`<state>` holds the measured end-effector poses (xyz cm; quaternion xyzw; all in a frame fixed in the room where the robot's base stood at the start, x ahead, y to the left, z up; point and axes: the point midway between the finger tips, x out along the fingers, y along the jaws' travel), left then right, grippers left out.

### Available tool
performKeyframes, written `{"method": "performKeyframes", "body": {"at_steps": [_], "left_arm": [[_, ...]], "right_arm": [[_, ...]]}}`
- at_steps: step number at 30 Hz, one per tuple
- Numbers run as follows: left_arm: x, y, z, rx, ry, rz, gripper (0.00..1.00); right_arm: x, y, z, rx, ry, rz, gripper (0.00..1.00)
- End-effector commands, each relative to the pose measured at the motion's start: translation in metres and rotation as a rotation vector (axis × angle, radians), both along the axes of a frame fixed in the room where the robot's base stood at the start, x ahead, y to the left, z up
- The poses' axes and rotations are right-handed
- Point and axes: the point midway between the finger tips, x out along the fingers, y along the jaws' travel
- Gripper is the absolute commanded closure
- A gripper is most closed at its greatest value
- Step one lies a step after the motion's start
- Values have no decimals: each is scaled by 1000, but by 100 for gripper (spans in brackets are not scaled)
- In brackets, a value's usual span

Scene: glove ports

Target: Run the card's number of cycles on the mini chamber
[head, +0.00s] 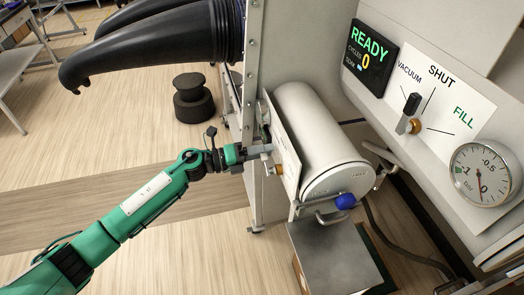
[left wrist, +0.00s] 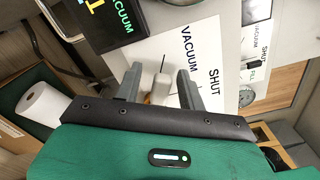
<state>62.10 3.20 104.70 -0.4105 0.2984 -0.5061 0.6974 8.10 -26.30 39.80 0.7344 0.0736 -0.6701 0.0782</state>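The mini chamber (head: 318,130) is a pale horizontal cylinder, its round front door closed, with a blue knob (head: 345,201). A white valve plate (head: 288,160) stands along its left side; the left wrist view shows this plate (left wrist: 205,55) with VACUUM and SHUT. A dark screen (left wrist: 103,22) beside it reads VACUUM in green. My left gripper (head: 266,150) is at this plate. Its fingers (left wrist: 160,88) stand apart around a pale piece with brass by it; contact is unclear. The number card is not identifiable. My right gripper is out of view.
A round gauge (head: 481,174) is at right. Black glove sleeves (head: 165,35) jut left above my arm. A metal shelf (head: 335,255) lies below the door.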

Motion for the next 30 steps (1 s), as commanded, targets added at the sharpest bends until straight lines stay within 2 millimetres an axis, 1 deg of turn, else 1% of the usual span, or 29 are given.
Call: {"method": "performKeyframes", "body": {"at_steps": [5,8,11,14,21,24,27,30], "left_arm": [[0,1,0,0,-1,0,60],[-2,7,-1,1,-2,0,60],[-6,20,-3,2,-2,2,60],[-12,39,-5,2,-1,1,60],[-29,89,-5,2,1,1,60],[-34,106,-4,2,0,0,60],[-38,119,-4,2,1,1,60],[-41,127,-2,1,0,0,60]], "right_arm": [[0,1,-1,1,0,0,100],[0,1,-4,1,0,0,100],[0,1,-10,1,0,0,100],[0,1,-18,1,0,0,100],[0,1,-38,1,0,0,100],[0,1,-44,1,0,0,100],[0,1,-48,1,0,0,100],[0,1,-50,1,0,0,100]]}}
